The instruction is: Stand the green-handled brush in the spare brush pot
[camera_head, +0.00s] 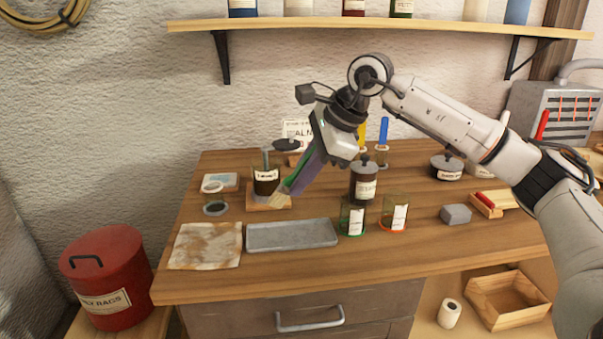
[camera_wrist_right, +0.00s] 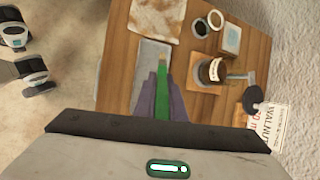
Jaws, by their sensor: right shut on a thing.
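My right gripper (camera_head: 300,183) is shut on the green-handled brush (camera_head: 294,179), held tilted above the bench with its pale bristles pointing down and left. In the right wrist view the green handle (camera_wrist_right: 162,95) lies between the purple fingers (camera_wrist_right: 163,100), with the bristles over the grey tray. Two clear labelled pots stand empty-looking at the bench middle: one with a green base ring (camera_head: 353,217) and one with an orange base ring (camera_head: 397,214). Both are right of the brush and apart from it. I cannot tell which is the spare pot.
A grey metal tray (camera_head: 292,235) and a stained cloth (camera_head: 206,246) lie at the front left. A labelled brown jar (camera_head: 266,181) stands on a wooden board, and a dark lidded jar (camera_head: 363,184) stands behind the pots. A grey block (camera_head: 456,214) lies to the right.

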